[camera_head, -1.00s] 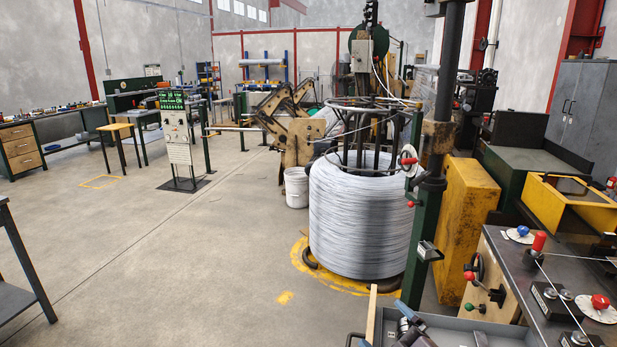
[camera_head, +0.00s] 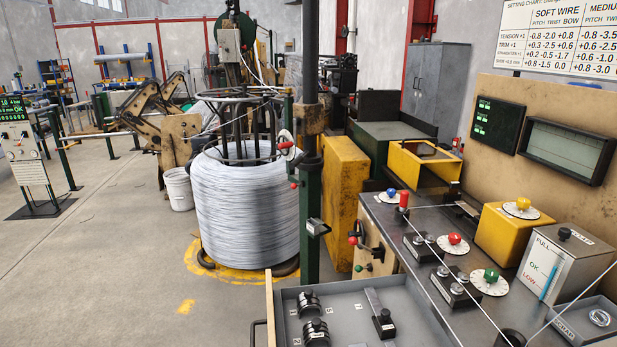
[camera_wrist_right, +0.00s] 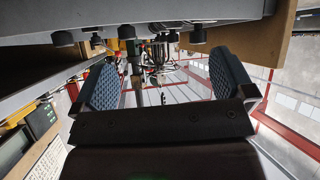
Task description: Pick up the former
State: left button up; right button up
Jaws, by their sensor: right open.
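A grey tray (camera_head: 425,322) lies at the bottom of the head view. In it are two dark, ridged cylindrical pieces, one (camera_head: 310,304) behind the other (camera_head: 317,333), and a black block with a flat bar (camera_head: 381,317). I cannot tell for certain which of these is the former. My right gripper (camera_wrist_right: 168,82) shows in the right wrist view, with its two blue ribbed fingers wide apart and nothing between them. Neither gripper shows in the head view now.
Right of the tray is a bench (camera_head: 400,215) with coloured knobs, a yellow box (camera_head: 512,232) and stretched wire. A large wire coil (camera_head: 250,215) stands behind the tray. In the wrist view, a grey surface with dark round knobs (camera_wrist_right: 128,32) lies close above the gripper.

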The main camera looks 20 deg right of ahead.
aim_at(473, 211)
jog(key=j+z, duration=0.15)
jog(key=z, duration=0.2)
jog(key=i+j+z, duration=0.1)
jog(key=z, duration=0.25)
jog(key=j+z, duration=1.35)
jog(key=j, duration=0.55)
jog(key=j+z, duration=0.4)
jog(key=j, duration=0.4)
jog(key=j+z, duration=0.25)
jog(key=j, duration=0.15)
jog(key=j+z, duration=0.65)
jog(key=j, duration=0.55)
